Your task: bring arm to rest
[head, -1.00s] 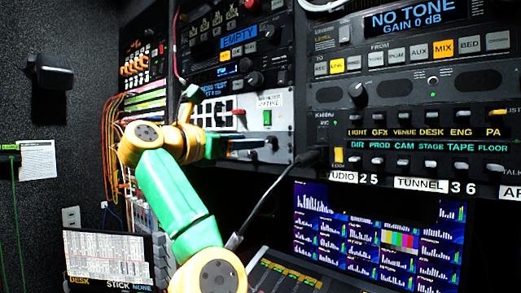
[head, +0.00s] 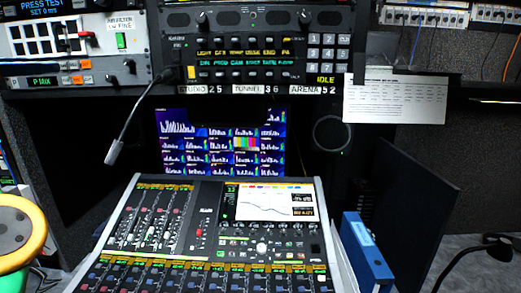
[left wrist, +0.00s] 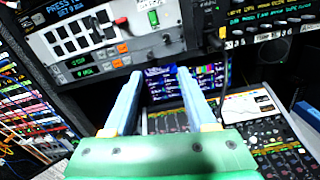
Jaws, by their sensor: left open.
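My left gripper (left wrist: 160,74) shows in the left wrist view, its two pale blue fingers apart with nothing between them. Beyond the fingers are the monitor and the mixing desk, with the rack panel above left. In the head view only a yellow and green part of my left arm (head: 18,238) shows at the lower left edge; I cannot make out the gripper there. My right arm and gripper are in neither view.
The mixing desk (head: 205,190) stands in the lower middle, below the monitor (head: 200,155). A gooseneck microphone (head: 128,115) hangs at its left. Rack panels (head: 75,45) line the wall. A blue binder (head: 365,250) and a black lamp (head: 497,247) are at the right.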

